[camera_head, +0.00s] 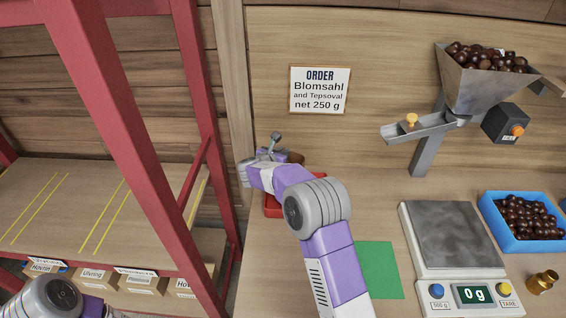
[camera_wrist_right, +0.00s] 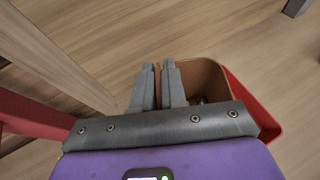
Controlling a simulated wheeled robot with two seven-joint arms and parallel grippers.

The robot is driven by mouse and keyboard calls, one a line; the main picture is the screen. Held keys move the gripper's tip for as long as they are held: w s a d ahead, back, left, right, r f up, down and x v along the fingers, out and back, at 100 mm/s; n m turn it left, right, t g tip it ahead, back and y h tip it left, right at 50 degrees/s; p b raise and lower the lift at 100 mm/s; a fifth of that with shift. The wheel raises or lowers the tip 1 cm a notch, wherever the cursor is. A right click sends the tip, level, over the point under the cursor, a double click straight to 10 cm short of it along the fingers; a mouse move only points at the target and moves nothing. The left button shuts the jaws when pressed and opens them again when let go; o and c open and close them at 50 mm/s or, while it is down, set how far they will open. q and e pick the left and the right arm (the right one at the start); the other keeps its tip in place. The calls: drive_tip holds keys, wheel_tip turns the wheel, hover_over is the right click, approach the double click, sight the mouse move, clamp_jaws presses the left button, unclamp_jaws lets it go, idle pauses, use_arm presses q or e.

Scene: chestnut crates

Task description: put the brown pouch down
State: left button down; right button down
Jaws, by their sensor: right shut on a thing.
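The brown pouch (camera_wrist_right: 207,72) is open at the top, with something dark, perhaps chestnuts, just visible inside. In the head view a bit of the pouch (camera_head: 297,157) shows behind my right gripper (camera_head: 276,143). In the right wrist view my right gripper (camera_wrist_right: 157,88) is shut on the pouch's near wall. A red tray (camera_wrist_right: 262,112) lies around or under the pouch; it also shows in the head view (camera_head: 271,209), partly covered by my arm. I cannot tell whether the pouch touches the tray. My left gripper is out of view; only its arm shows at lower left.
A green mat (camera_head: 380,270), a scale (camera_head: 455,262) reading 0 g and a blue crate of chestnuts (camera_head: 527,243) stand to the right. A chestnut-filled hopper (camera_head: 480,90) with a chute is behind. A red-framed shelf (camera_head: 205,170) stands close on the left. A brass weight (camera_head: 541,282) is at far right.

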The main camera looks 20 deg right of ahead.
wheel_tip(320, 180, down, 3)
drive_tip(key=shift+r, duration=0.1)
drive_tip(key=c, duration=1.6)
unclamp_jaws()
drive_tip(key=shift+c, duration=0.2)
drive_tip(key=o, duration=0.5)
drive_tip(key=shift+c, duration=0.2)
